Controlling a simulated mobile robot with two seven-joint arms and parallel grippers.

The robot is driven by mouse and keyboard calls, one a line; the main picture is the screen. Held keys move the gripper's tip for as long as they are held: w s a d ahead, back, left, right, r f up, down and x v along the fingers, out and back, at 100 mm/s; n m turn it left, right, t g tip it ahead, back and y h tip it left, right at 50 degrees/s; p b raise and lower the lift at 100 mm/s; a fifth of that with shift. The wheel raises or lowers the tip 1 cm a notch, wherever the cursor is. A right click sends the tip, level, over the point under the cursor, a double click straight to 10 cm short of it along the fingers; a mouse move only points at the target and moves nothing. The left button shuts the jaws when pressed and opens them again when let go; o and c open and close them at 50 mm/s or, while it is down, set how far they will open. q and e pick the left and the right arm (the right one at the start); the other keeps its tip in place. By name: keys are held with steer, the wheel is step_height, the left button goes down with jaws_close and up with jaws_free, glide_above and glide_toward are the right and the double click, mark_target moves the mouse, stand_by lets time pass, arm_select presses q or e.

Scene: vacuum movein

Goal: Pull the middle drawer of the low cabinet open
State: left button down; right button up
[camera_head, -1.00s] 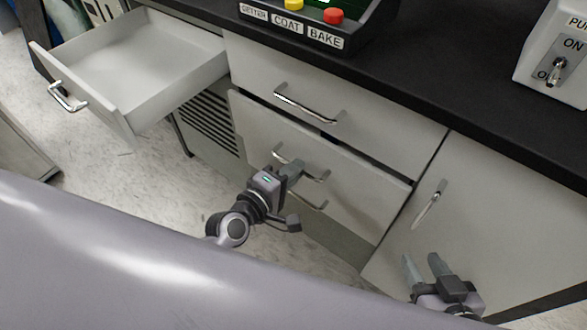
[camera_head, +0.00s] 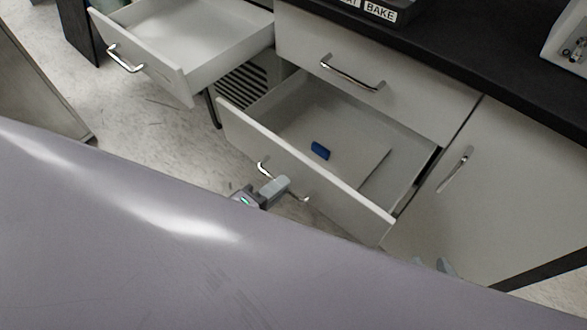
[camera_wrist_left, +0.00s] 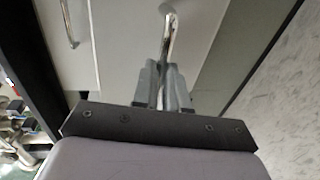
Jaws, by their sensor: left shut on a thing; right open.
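The middle drawer (camera_head: 335,195) of the low cabinet stands pulled out, its inside showing from above. My left gripper (camera_head: 276,187) is shut on the drawer's bar handle (camera_head: 263,168). In the left wrist view the fingers (camera_wrist_left: 162,85) close around the metal handle (camera_wrist_left: 174,35). My right gripper (camera_head: 444,265) shows only its fingertips at the lower right, apart from the cabinet door handle; its jaws are open. The rest of it is hidden behind my own body.
A blue block (camera_head: 320,150) lies inside the middle drawer. Another drawer (camera_head: 150,65) stands open at the upper left. The top drawer (camera_head: 375,75) above and the door (camera_head: 510,180) at right are closed. Pale floor (camera_head: 140,125) is clear at left.

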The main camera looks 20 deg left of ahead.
arm_select(q)
steer(key=f+v, duration=0.1)
steer(key=v, duration=0.5)
arm_select(e)
steer(key=shift+d+f, duration=0.1)
arm_select(q)
steer(key=shift+s+f, duration=0.1)
steer(key=shift+f, duration=0.05)
steer(key=c, duration=1.2)
jaws_free()
steer(key=shift+o, duration=0.2)
arm_select(e)
steer(key=shift+w+r, duration=0.1)
steer(key=shift+r, duration=0.1)
arm_select(q)
steer(key=v, duration=0.7)
steer(key=shift+p, duration=0.4)
arm_select(e)
steer(key=shift+d+f, duration=0.2)
steer(key=shift+d, duration=0.05)
